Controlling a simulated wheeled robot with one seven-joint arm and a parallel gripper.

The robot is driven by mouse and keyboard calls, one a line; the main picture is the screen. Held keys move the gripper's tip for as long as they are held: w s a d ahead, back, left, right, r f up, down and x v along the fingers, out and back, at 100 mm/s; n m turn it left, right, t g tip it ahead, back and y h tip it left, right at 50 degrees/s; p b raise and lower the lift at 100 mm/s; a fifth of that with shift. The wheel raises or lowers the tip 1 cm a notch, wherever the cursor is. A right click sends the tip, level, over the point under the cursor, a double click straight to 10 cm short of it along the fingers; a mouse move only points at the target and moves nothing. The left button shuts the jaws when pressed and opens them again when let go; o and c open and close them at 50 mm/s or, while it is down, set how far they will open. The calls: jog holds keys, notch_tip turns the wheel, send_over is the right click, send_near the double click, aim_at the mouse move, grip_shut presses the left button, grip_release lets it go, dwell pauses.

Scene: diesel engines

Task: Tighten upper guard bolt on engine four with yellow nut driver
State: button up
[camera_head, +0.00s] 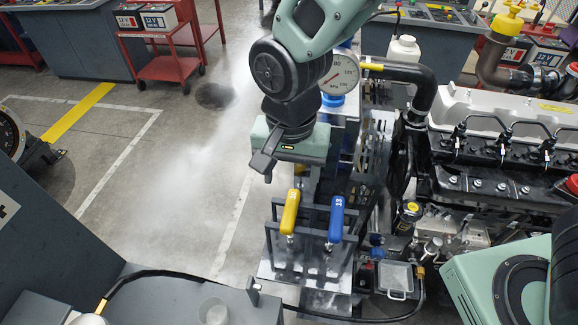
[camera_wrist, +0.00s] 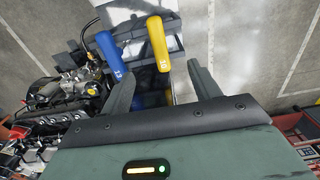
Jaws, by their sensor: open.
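The yellow nut driver (camera_head: 290,212) stands handle-up in a dark rack (camera_head: 287,268), left of a blue-handled driver (camera_head: 336,218). My gripper (camera_head: 268,168) hangs above and slightly left of the yellow handle in the head view, apart from it. In the wrist view my gripper (camera_wrist: 160,72) is open and empty. There the yellow handle (camera_wrist: 157,42) appears between and beyond the fingers, and the blue handle (camera_wrist: 109,55) lies left of it. An engine (camera_head: 500,140) with a silver top cover stands at the right. I cannot make out the upper guard bolt or an engine number.
A pressure gauge (camera_head: 340,75) stands behind my wrist. A black hose (camera_head: 415,85) bends down beside the engine. A grey tray (camera_head: 395,277) is right of the rack. A grey bench (camera_head: 50,235) fills the lower left. Open floor (camera_head: 185,170) lies left of the rack.

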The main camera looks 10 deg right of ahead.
aim_at(290, 208)
jog(key=shift+f+b, duration=3.65)
jog(key=shift+f, duration=1.4)
grip_shut()
jog(key=shift+r, duration=0.1)
notch_tip(290, 208, up, 16)
jog(key=p, duration=1.4)
